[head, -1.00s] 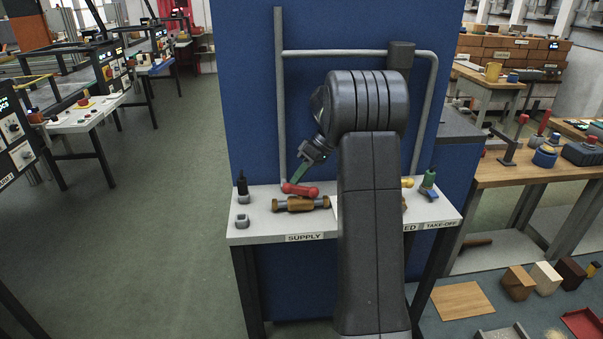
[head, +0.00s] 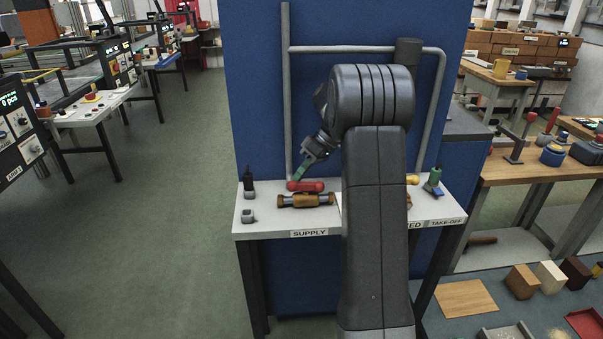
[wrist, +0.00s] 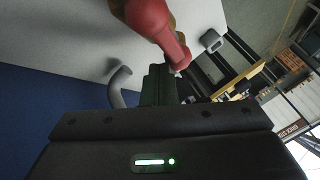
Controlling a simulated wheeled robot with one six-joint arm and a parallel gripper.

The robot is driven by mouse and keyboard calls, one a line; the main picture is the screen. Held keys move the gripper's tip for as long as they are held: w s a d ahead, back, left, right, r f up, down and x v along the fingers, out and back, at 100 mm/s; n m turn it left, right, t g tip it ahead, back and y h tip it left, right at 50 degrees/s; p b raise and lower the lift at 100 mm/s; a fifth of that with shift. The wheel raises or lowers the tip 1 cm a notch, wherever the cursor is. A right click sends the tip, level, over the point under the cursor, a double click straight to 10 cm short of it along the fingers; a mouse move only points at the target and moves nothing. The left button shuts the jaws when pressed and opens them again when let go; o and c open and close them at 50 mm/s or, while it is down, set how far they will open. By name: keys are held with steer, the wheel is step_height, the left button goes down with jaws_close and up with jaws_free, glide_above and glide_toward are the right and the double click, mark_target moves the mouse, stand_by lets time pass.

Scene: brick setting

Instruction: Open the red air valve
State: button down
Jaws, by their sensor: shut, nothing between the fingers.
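The red valve handle (head: 306,186) lies along the top of a brass valve body (head: 305,200) on a grey pipe, above the SUPPLY label (head: 310,233). In the wrist view the red handle (wrist: 153,22) fills the top middle. My gripper (head: 299,178) has green fingers and points down at the left end of the handle. In the wrist view my gripper's fingers (wrist: 162,75) are together, right by the handle's end. They look close to it or touching; I cannot tell which. Nothing is held between them.
A blue panel with grey pipe (head: 287,90) stands behind. My arm hides the bench's middle.

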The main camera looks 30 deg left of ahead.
stand_by(0.5)
steer(key=v, duration=1.4)
steer(key=shift+p, duration=0.3)
steer(key=shift+s+f, duration=0.1)
